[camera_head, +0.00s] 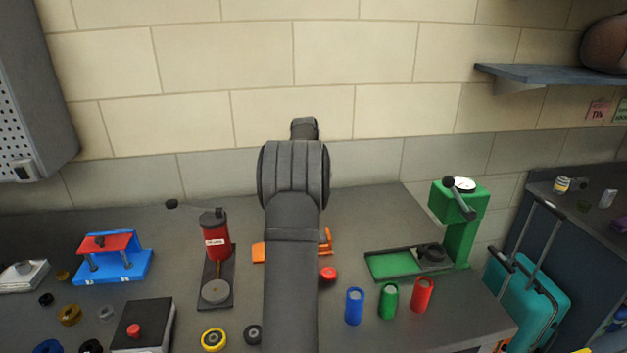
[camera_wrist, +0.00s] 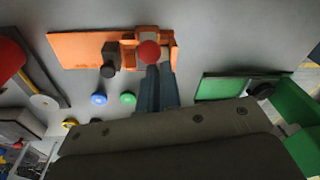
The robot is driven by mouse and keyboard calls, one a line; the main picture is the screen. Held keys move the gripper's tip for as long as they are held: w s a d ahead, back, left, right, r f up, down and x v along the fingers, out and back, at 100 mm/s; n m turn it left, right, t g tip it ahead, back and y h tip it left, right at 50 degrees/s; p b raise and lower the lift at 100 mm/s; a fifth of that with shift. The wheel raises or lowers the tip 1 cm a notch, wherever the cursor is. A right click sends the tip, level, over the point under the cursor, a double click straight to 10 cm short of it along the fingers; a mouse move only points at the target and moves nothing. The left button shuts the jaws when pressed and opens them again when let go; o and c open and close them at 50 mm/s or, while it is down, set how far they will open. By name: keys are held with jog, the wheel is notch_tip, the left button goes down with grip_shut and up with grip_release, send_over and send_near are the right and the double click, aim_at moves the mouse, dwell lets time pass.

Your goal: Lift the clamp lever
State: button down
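The clamp is an orange device on the bench; in the head view my arm hides its middle, and an orange part (camera_head: 258,252) shows to the left of the arm. Its red lever knob (camera_head: 328,273) shows just right of the arm. In the wrist view the orange base (camera_wrist: 75,50) lies flat, and the red knob (camera_wrist: 149,52) is near the centre top. My gripper (camera_wrist: 154,72) has its fingertips right at the knob's lower edge. The fingers lie together with no clear gap. I cannot tell whether they touch the knob. The head view hides the fingers behind my arm.
A red press (camera_head: 216,240) stands left of the arm. A green tray (camera_head: 395,264) and green stand (camera_head: 462,235) are at right. Blue (camera_head: 354,306), green (camera_head: 388,301) and red (camera_head: 422,295) cylinders stand in front. A black block (camera_wrist: 110,55) sits on the orange base.

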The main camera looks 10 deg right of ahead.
jog(key=w+r, duration=0.3)
jog(key=r, duration=0.6)
jog(key=shift+d, duration=0.15)
dwell(0.4)
jog(key=shift+w, duration=0.1)
jog(key=shift+f, duration=0.15)
jog(key=s+d+f, duration=0.1)
jog(key=s+f, duration=0.4)
jog(key=f, duration=0.1)
jog(key=shift+s+f, duration=0.2)
jog(key=shift+s, duration=0.15)
jog(key=shift+w, duration=0.1)
dwell(0.5)
